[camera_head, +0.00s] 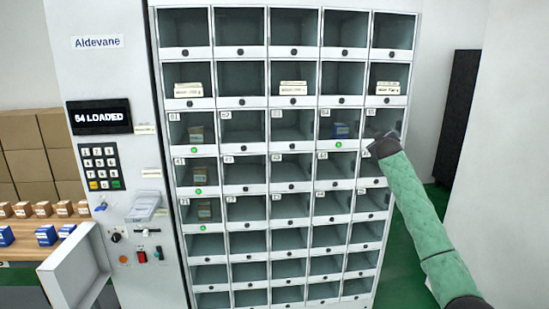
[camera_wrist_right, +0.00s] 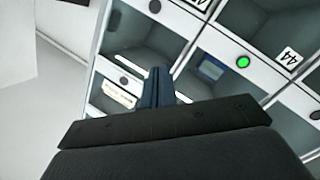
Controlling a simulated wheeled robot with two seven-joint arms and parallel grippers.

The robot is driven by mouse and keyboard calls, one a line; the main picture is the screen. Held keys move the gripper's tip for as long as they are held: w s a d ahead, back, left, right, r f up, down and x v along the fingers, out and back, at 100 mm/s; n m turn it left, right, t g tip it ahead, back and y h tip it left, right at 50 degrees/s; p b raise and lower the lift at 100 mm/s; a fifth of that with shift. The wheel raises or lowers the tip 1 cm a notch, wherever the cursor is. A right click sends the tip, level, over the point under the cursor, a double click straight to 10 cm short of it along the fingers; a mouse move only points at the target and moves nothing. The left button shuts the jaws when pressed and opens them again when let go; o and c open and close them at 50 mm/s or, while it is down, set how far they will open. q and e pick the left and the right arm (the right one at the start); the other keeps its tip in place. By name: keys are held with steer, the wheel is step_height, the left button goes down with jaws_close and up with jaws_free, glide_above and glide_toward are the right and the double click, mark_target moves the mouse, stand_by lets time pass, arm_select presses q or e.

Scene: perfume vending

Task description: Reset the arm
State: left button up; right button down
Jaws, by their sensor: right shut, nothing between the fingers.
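My right arm, in a green sleeve, comes in from the right in the head view. Its gripper (camera_head: 374,147) is in front of the cabinet's right column, partly hidden behind the wrist. In the right wrist view the two fingers (camera_wrist_right: 158,86) are pressed together with nothing between them, in front of the compartments. A blue box (camera_head: 341,131) sits in a compartment with a green light, left of the gripper; it also shows in the right wrist view (camera_wrist_right: 211,69). My left gripper is not in view.
The vending cabinet (camera_head: 267,148) has rows of open compartments, several holding boxes. Its display (camera_head: 99,117) reads "64 LOADED" or "54 LOADED". An open white door (camera_head: 78,268) sticks out at the lower left. A table with small boxes (camera_head: 46,235) stands at the left.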

steer(key=s+a+f+m+g+y, duration=0.1)
steer(key=s+a+f, duration=0.2)
steer(key=f, duration=0.8)
steer(key=s+a+f+m+g, duration=0.1)
steer(key=s+a+f+g, duration=0.1)
steer(key=f, duration=1)
steer(key=s+a+f+g+y, duration=0.1)
steer(key=s+a+f, duration=0.2)
steer(key=f, duration=0.8)
steer(key=s+a+f+g, duration=0.1)
steer(key=s+a+f, duration=0.1)
steer(key=s+f, duration=0.6)
steer(key=s+a+f+g+y, duration=0.15)
steer(key=s+f, duration=0.35)
steer(key=f, duration=0.7)
steer(key=s+a+f+g, duration=0.1)
steer(key=s+a+f, duration=0.2)
steer(key=s+f, duration=0.5)
steer(key=s+a+f+g, duration=0.2)
steer(key=s+f, duration=0.9)
steer(key=s, duration=0.7)
steer(key=s+a+f+m+g, duration=0.1)
steer(key=s+a+f+g, duration=0.1)
steer(key=s+f, duration=1)
steer(key=s+a+f+g, duration=0.2)
steer(key=s+f, duration=1)
steer(key=s, duration=1.3)
steer(key=shift+a+g+y, duration=0.3)
steer(key=shift+g+y, duration=0.05)
steer(key=shift+g, duration=0.4)
